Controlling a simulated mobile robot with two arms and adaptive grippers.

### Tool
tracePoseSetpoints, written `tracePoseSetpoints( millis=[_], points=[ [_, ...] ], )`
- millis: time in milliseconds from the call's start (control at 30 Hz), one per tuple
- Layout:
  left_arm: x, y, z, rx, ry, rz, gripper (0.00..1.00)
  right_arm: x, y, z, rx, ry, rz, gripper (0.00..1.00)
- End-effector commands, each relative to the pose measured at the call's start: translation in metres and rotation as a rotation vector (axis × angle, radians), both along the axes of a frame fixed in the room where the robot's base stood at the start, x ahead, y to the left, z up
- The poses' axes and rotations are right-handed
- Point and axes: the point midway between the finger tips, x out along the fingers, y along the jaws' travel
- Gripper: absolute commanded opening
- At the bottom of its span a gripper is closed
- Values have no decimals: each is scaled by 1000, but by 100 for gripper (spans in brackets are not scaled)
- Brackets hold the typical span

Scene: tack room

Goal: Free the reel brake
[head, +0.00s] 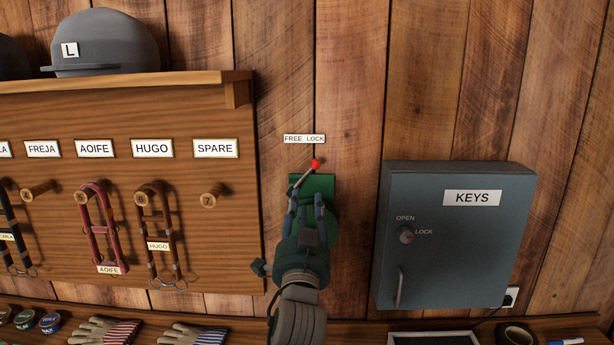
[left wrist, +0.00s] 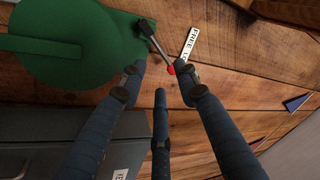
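The green reel (head: 325,184) is fixed to the plank wall, mostly hidden behind my left gripper in the head view. It also shows in the left wrist view (left wrist: 60,45). Its brake lever has a grey rod and a red knob (head: 315,164). The lever leans up and right, its knob below the LOCK end of the FREE LOCK label (head: 304,139). My left gripper (head: 306,197) is in front of the reel, just below the knob. In the left wrist view its fingers are apart, with the knob (left wrist: 172,69) between the tips, close to the right one. Contact is unclear.
A grey KEYS cabinet (head: 455,240) with a knob and handle stands out from the wall to the right. A wooden bridle board (head: 225,245) with pegs is to the left. Gloves (head: 195,334) and tins lie on the shelf below.

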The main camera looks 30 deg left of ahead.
Motion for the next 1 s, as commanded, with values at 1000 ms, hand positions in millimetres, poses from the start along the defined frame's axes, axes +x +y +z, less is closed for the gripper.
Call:
tracePoseSetpoints(
  millis=[1000],
  points=[
    [86,53,32,2,-1,1,32,5,-7,36,-8,-7,-3,40]
  ],
)
